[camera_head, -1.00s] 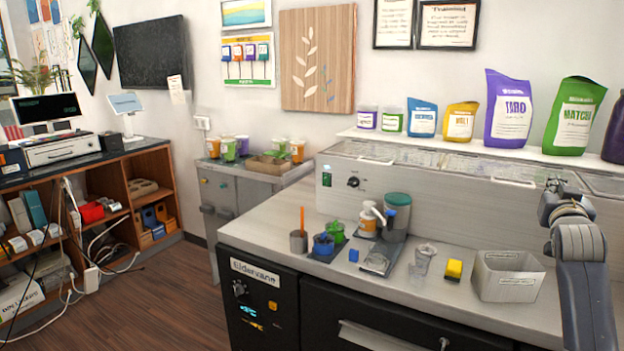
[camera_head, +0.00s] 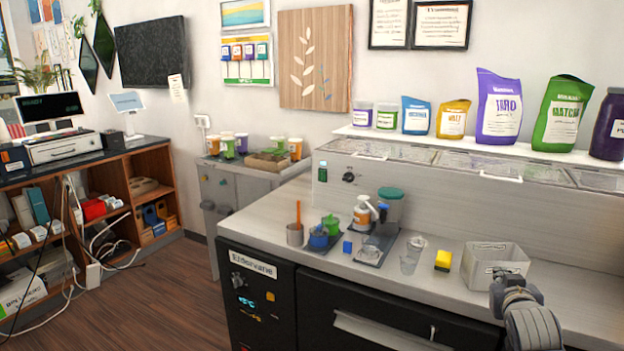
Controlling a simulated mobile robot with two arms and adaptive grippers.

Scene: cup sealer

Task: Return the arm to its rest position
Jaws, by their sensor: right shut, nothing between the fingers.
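My right gripper (camera_head: 497,278) is at the lower right, just in front of the white labelled bin (camera_head: 497,257), and partly covers the bin's front in the picture. It is small and seen from behind; it looks shut and holds nothing visible. My grey right arm comes in from the bottom right corner. My left arm and gripper are out of view.
Bags line the shelf (camera_head: 460,145) behind.

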